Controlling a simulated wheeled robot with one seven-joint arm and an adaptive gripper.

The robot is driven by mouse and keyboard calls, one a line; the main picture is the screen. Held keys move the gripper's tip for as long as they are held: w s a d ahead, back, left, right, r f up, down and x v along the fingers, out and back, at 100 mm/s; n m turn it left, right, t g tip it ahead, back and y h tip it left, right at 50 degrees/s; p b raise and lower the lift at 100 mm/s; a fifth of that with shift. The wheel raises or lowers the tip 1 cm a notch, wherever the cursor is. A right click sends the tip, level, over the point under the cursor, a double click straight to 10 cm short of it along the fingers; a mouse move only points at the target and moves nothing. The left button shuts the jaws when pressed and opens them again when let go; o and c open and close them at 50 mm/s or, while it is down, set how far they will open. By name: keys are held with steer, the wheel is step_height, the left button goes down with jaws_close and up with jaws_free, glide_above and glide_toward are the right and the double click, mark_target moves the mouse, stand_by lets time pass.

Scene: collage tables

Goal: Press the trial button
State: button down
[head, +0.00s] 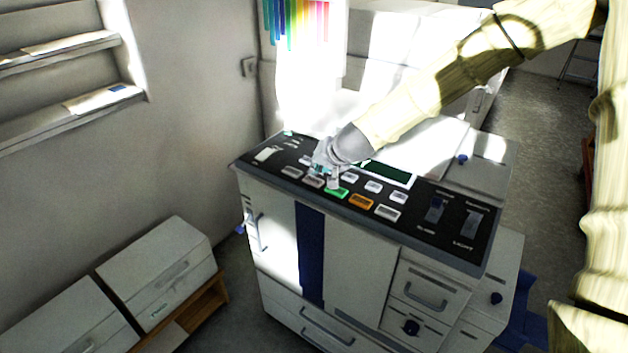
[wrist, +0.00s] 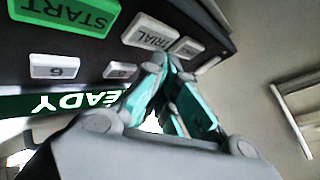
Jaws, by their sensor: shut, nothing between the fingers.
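The trial button is a light grey rectangular key labelled TRIAL (wrist: 150,33), upside down in the wrist view, between the green START button (wrist: 68,14) and another grey button (wrist: 187,48). In the head view the trial button (head: 313,182) sits just left of the green START button (head: 337,193) on the black control panel (head: 425,222). My gripper (wrist: 168,60) is shut and empty, its teal-lined fingers meeting at the tips just by the lower edge of TRIAL. In the head view my gripper (head: 325,174) hangs over the panel. I cannot tell whether the tips touch the button.
An orange button (head: 361,201) and several grey keys surround START. A green READY display (head: 388,173) lies behind them. Two switches (head: 436,209) are at the panel's right. White drawer boxes (head: 160,270) stand at the lower left; open floor lies at the right.

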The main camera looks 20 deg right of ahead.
mark_target(317, 179)
steer(key=shift+f, duration=0.15)
steer(key=shift+f, duration=0.3)
steer(key=shift+f+b, duration=0.35)
steer(key=shift+b, duration=0.05)
stand_by(1.0)
stand_by(0.3)
steer(key=shift+r+p, duration=0.75)
steer(key=shift+r, duration=0.05)
steer(key=shift+r+p, duration=2.15)
steer(key=shift+r, duration=0.35)
